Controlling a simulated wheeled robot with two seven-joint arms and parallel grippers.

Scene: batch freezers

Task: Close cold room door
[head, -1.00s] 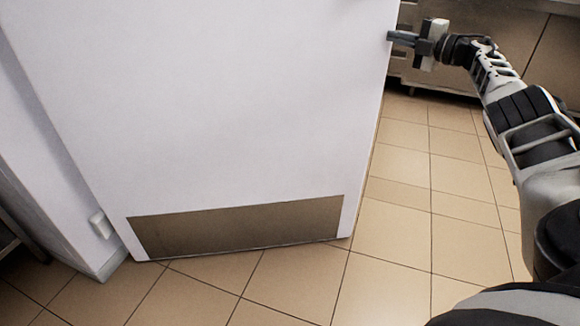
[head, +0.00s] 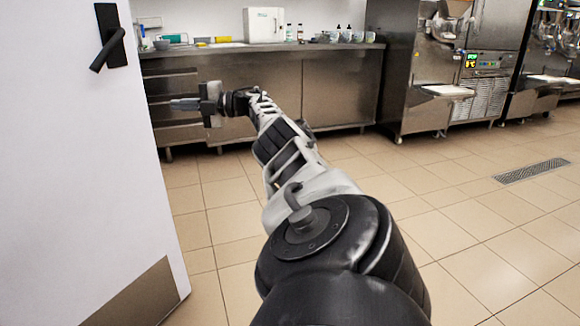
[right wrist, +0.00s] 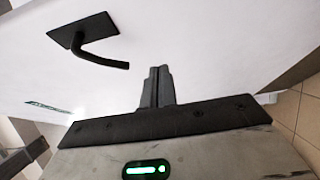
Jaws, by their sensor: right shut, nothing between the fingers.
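The white cold room door (head: 75,170) fills the left of the head view, standing open, with a metal kick plate (head: 140,298) at its foot. Its black lever handle (head: 108,45) is near the free edge at the upper left. My right gripper (head: 172,104) is shut and empty, to the right of the door's free edge and lower than the handle. In the right wrist view the shut fingers (right wrist: 157,86) point toward the white door (right wrist: 220,50), with the black handle (right wrist: 90,42) to their upper left. I cannot tell whether the fingertips touch the door. My left gripper is not in view.
A steel counter (head: 330,85) with bottles, bowls and a white box (head: 263,25) stands along the back wall. Steel machines (head: 440,70) stand at the back right. The tiled floor (head: 480,230) at the right is clear, with a flat drain grate (head: 532,170).

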